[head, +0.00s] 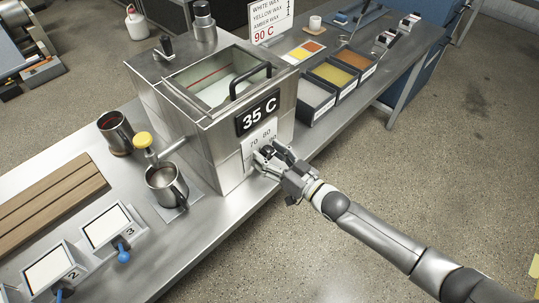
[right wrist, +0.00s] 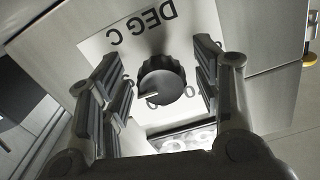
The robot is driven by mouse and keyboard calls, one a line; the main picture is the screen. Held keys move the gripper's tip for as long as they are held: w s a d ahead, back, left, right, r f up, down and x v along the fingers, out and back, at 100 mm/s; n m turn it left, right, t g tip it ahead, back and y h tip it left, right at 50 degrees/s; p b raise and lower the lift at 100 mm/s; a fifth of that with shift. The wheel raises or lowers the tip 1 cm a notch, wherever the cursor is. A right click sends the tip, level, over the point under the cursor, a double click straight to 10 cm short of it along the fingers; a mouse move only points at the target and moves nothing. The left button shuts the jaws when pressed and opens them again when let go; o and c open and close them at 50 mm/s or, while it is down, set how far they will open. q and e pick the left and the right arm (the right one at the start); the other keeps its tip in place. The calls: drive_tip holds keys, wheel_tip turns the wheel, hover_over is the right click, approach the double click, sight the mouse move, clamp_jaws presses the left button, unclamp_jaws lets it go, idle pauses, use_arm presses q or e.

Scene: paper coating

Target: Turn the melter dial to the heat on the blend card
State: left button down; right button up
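The melter (head: 205,125) is a steel tank on the bench. Its display (head: 258,113) reads 35 C. The dial plate (head: 250,150) below shows 70 and 80. The blend card (head: 270,22) lists white, yellow and amber wax and 90 C. My right gripper (head: 268,153) is at the dial plate. In the right wrist view the black ribbed dial (right wrist: 161,82) is between the open fingers, with gaps on both sides. Its white pointer mark points to the lower left, near partly hidden numerals. DEG C appears upside down. My left gripper is out of view.
Wax trays (head: 335,82) stand right of the melter. A metal jug (head: 167,186) sits under the yellow-knobbed tap (head: 143,140). A dark cup (head: 116,132), a wooden board (head: 45,203) and numbered panels (head: 105,226) are at left. Floor beyond the bench's front edge is clear.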

drive_tip(key=shift+s+d, duration=0.1)
drive_tip(key=shift+d, duration=0.05)
drive_tip(key=v, duration=1.1)
drive_tip(key=shift+s+d, duration=0.2)
drive_tip(key=shift+s, duration=0.05)
drive_tip(key=w+d+f+m+h, duration=0.1)
drive_tip(key=d+f+h, duration=0.2)
drive_tip(key=f, duration=0.4)
drive_tip(key=d+f+m+h, duration=0.15)
drive_tip(key=d+f, duration=0.25)
drive_tip(key=f, duration=0.4)
drive_tip(key=s+d+f+g+h, duration=0.2)
drive_tip(key=s+d+f+h, duration=0.15)
drive_tip(key=f, duration=0.45)
drive_tip(key=s+d+f+g+h, duration=0.1)
drive_tip(key=s+d+f+h, duration=0.2)
drive_tip(key=f, duration=0.5)
drive_tip(key=s+f+g, duration=0.3)
drive_tip(key=s+f, duration=0.2)
drive_tip(key=s, duration=0.6)
drive_tip(key=s+f+m+g+h, duration=0.1)
drive_tip(key=s+f+g, duration=0.2)
drive_tip(key=s+f, duration=0.3)
drive_tip(key=s+f+g+b, duration=0.1)
drive_tip(key=s+f, duration=0.5)
drive_tip(key=s, duration=1.1)
drive_tip(key=shift+d+m+g+h, duration=0.3)
drive_tip(key=shift+m+g+h, duration=0.1)
drive_tip(key=shift+g, duration=0.5)
